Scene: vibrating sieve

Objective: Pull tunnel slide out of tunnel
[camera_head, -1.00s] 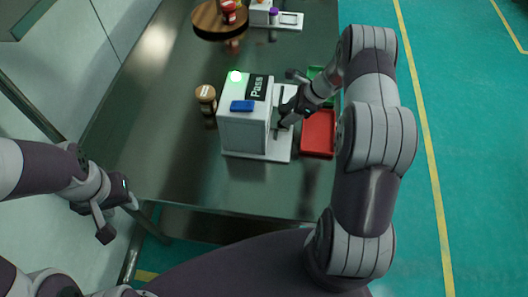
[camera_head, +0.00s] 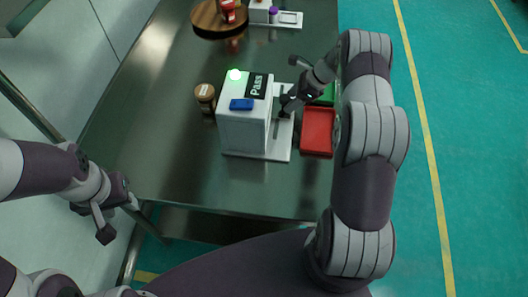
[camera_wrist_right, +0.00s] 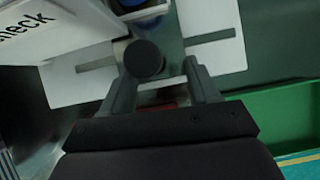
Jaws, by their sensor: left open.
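The tunnel (camera_head: 243,131) is a white box with a "Pass" label, a lit green light and a blue block on top. It stands on a white slotted base plate (camera_head: 281,146), also in the right wrist view (camera_wrist_right: 78,85). My right gripper (camera_head: 287,106) is at the tunnel's right side. In the right wrist view, its fingers (camera_wrist_right: 160,72) are spread around a dark round knob (camera_wrist_right: 145,58), with a gap at the right finger. The slide itself is mostly hidden; I cannot tell whether the knob belongs to it. My left gripper (camera_head: 117,215) is open and empty, left of the table.
A red tray (camera_head: 318,132) and a green tray (camera_head: 327,95) lie right of the tunnel. A brown jar (camera_head: 205,97) stands on its left. A round wooden stand (camera_head: 208,20) is further back. The table (camera_head: 185,160) is clear in front.

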